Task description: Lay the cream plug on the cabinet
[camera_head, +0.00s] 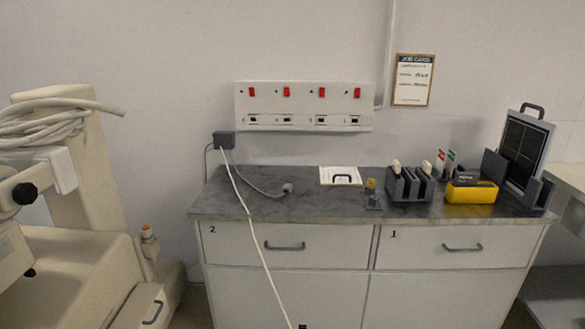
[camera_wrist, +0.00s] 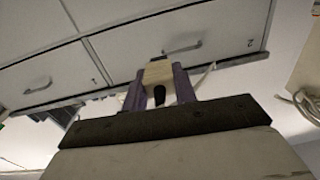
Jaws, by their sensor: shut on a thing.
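My gripper (camera_wrist: 158,70) shows in the wrist view, its two purple fingers shut on the cream plug (camera_wrist: 157,75). A dark part of the plug sticks out between the fingers toward the palm. The plug is in front of the cabinet's drawer fronts; the gap between them cannot be told. The cabinet (camera_head: 460,219) stands against the wall in the head view, with a dark grey marbled top and drawers marked 2 and 1. A cream cable (camera_head: 252,228) runs from a grey box (camera_head: 223,140) down over the cabinet's front. My gripper is not clearly seen in the head view.
A grey plug (camera_head: 287,188) on a grey cable lies on the top's left part. A white plate (camera_head: 340,175), a dark rack (camera_head: 409,185), a yellow box (camera_head: 471,193) and a dark panel (camera_head: 524,147) stand farther right. Bare top shows along the front left.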

